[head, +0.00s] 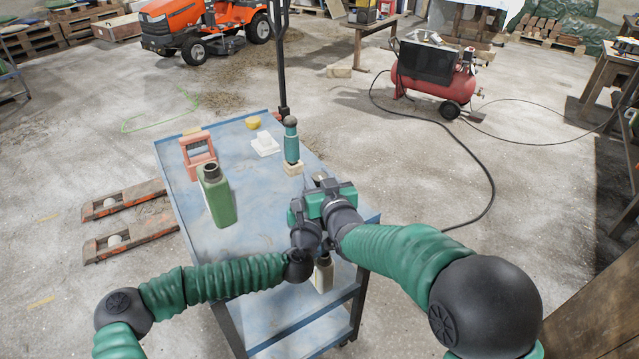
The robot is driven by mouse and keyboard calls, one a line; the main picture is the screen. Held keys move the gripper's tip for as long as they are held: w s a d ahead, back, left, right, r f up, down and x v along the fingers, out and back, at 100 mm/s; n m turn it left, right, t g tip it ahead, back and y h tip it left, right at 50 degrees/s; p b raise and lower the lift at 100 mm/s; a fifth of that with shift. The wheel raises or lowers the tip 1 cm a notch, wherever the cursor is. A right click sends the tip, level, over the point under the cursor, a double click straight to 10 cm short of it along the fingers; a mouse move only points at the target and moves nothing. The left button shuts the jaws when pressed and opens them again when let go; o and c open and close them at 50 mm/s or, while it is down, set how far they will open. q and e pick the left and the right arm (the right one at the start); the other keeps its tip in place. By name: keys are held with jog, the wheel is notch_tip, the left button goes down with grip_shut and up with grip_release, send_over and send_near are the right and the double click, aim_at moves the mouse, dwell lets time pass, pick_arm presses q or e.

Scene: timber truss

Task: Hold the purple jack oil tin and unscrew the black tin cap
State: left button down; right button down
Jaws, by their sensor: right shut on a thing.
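No clearly purple tin shows in the head view. My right gripper (318,180) is over the near right part of the blue cart top. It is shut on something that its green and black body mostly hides. My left gripper (304,237) is close beside it, dark and overlapped by the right wrist, and its fingers cannot be made out. A beige-grey tin (323,275) with a dark top shows just below the two wrists, by the cart's near edge. Its upper part is partly covered. I cannot tell whether it touches either gripper.
On the blue cart (255,243) stand a green tin (218,200) with a dark cap, a salmon-coloured frame (197,150), a teal bottle (291,145) on a wooden block, a white item (265,144) and a yellow item (253,123). Orange-edged ramps (130,235) lie left on the floor.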

jog(key=shift+a, duration=0.15)
jog(key=n+g+y, duration=0.1)
jog(key=n+y, duration=0.1)
jog(key=y, duration=0.1)
jog(key=n+g+y, duration=0.2)
jog(key=shift+s+n+y, duration=0.15)
jog(key=shift+n+y, duration=0.15)
jog(key=shift+y, duration=0.1)
jog(key=n+g+y, duration=0.2)
jog(key=g, duration=0.1)
jog(key=n+g+y, duration=0.1)
jog(key=n, duration=0.1)
jog(key=shift+s+a+y, duration=0.25)
jog(key=shift+a+y, duration=0.05)
jog(key=shift+a, duration=0.05)
jog(key=shift+g, duration=0.3)
jog(key=shift+n+g+y, duration=0.3)
jog(key=shift+n+g, duration=0.2)
jog(key=c, duration=1.5)
grip_release()
jog(key=shift+s+a+n+g+y, duration=0.15)
jog(key=shift+n+g+y, duration=0.15)
jog(key=shift+n+g, duration=0.3)
grip_shut()
